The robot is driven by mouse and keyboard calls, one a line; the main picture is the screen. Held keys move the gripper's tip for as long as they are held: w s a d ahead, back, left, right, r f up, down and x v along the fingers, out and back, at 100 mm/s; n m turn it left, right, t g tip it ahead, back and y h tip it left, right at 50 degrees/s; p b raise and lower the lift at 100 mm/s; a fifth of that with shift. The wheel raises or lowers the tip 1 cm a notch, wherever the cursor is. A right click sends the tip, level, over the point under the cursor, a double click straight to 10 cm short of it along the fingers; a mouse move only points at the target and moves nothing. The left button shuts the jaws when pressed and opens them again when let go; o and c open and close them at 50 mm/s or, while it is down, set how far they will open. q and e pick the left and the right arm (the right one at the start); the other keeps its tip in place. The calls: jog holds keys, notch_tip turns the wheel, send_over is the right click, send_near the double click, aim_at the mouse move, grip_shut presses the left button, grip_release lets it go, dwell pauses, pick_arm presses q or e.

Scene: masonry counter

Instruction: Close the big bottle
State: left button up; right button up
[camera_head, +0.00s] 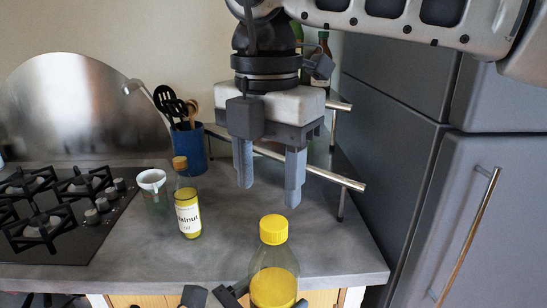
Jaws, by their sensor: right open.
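A big clear bottle (273,284) with yellow contents stands upright at the bottom centre, in front of the counter's front edge. A yellow cap (273,229) sits on its neck; I cannot tell how tight it is. My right gripper (269,194) points down above the cap, open and empty, its two grey fingers apart from the cap. Dark parts at the bottom edge, beside the bottle, look like my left gripper (233,297). They are mostly cut off, so their hold on the bottle is unclear.
A smaller walnut oil bottle (188,208) with an orange-brown cap stands on the counter (325,245), beside a white-and-green cup (153,183). Behind are a blue utensil holder (190,150) and a metal rail (330,174). A gas hob (60,215) lies left; grey cabinets (490,170) stand right.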

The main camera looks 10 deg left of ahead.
aim_at(274, 222)
jog(key=n, duration=0.5)
jog(key=shift+r, duration=0.25)
jog(key=n, duration=0.7)
jog(key=shift+d+r+n, duration=0.15)
jog(key=shift+r+n, duration=0.15)
jog(key=shift+r, duration=0.05)
jog(key=n, duration=0.7)
jog(key=shift+d+r, duration=0.1)
jog(key=shift+r, duration=0.2)
jog(key=n, duration=0.6)
jog(key=shift+w+d+r, duration=0.1)
jog(key=shift+r, duration=0.15)
notch_tip(274, 222, down, 8)
jog(key=shift+f, duration=0.1)
